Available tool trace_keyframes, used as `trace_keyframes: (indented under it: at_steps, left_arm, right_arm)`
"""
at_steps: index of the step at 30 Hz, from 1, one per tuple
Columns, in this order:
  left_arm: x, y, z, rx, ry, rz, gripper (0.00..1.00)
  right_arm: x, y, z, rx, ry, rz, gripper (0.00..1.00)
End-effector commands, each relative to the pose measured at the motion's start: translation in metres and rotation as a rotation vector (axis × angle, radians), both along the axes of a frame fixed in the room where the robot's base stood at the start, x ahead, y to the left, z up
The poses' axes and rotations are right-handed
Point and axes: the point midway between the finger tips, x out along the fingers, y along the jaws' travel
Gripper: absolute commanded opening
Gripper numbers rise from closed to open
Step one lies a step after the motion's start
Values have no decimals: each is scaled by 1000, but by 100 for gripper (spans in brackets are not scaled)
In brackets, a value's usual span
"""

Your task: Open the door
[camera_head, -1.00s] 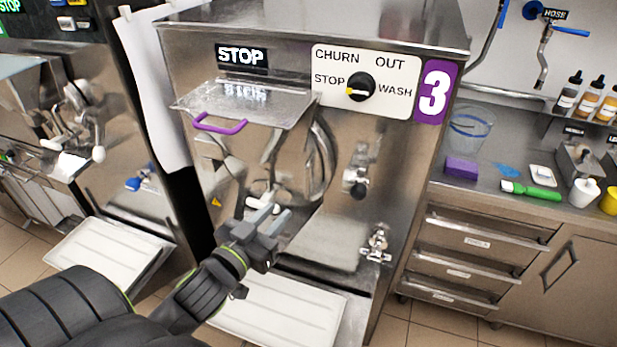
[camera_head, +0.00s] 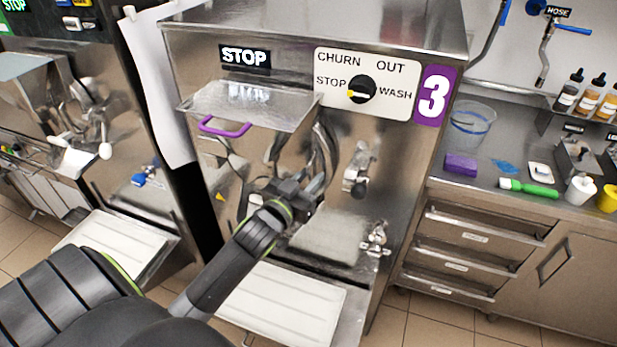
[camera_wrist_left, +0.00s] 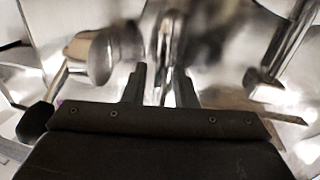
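Batch freezer number 3 (camera_head: 395,215) stands in front of me. Its steel front door (camera_head: 325,145) has a curved rim and metal bars, partly hidden by my left arm. My left gripper (camera_head: 316,186) is in front of the door's lower right part. In the left wrist view its two fingers (camera_wrist_left: 160,85) are apart. A shiny metal bar (camera_wrist_left: 166,75) shows between or just beyond them; I cannot tell whether they touch it. My right gripper is not in view.
A clear lid (camera_head: 250,103) with a purple handle (camera_head: 224,129) juts out above the door. A tap (camera_head: 376,238) and a dispensing lever (camera_head: 358,187) are on the right. A white drip tray (camera_head: 290,305) lies below. A counter with drawers (camera_head: 475,240) stands at right.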

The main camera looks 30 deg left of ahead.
Motion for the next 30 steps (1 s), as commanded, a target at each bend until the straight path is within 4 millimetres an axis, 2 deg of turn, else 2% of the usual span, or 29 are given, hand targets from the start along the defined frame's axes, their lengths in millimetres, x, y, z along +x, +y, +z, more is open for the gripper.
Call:
trace_keyframes:
  at_steps: [4,9,22,30]
  left_arm:
    - [0,0,0,0,0,0,23]
    - [0,0,0,0,0,0,0]
    - [-3,0,0,0,1,-9,0]
    - [-26,2,-2,7,6,-83,0]
  right_arm:
    - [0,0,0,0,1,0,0]
    - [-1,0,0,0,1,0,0]
    - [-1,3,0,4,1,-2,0]
    - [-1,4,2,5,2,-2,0]
